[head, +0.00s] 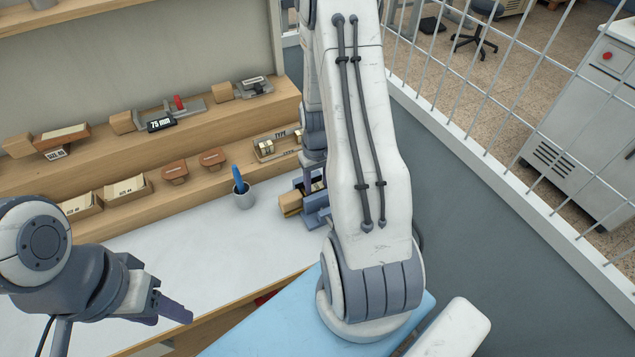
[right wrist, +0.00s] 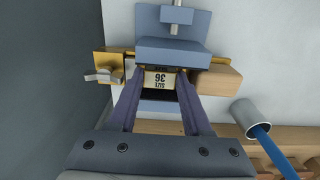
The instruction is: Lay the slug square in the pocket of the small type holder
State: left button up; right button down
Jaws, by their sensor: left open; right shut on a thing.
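In the right wrist view my right gripper (right wrist: 160,85) is shut on the slug (right wrist: 158,80), a small pale block whose "SIZE 36" label reads upside down. The slug is between the fingertips at the front edge of a blue-grey fixture. The small type holder, with its brass body (right wrist: 108,62) and wooden handle (right wrist: 216,80), sits at this fixture. I cannot tell whether the slug touches the pocket, which is hidden. In the head view the holder's wooden handle (head: 293,202) shows beside my right arm, which hides the slug. My left gripper (head: 172,312) is open and empty over the table's front.
The blue-grey fixture (right wrist: 172,50) stands at the right end of the white table (head: 200,255). A grey cup (head: 243,198) with a blue tool is close by. Wooden shelves behind carry holders and trays (head: 125,190). The table's middle is clear. A white fence (head: 480,140) runs on the right.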

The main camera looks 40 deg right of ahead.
jog(key=shift+c, duration=1.3)
grip_release()
notch_tip(320, 180, up, 10)
jog(key=shift+r+b, duration=0.25)
jog(key=shift+b, duration=0.2)
jog(key=s+a+r+n, duration=0.2)
jog(key=a+r+n, duration=0.1)
jog(key=a, duration=0.8)
jog(key=s+a+r+n, duration=0.1)
jog(key=a+r+n, duration=0.15)
jog(key=a, duration=0.75)
jog(key=s+a+r+n+y, duration=0.1)
jog(key=s+a+r+n, duration=0.2)
jog(key=s+a, duration=0.6)
jog(key=s+n, duration=0.1)
jog(key=s, duration=0.3)
jog(key=shift+a+r, duration=0.2)
jog(key=shift+a, duration=0.15)
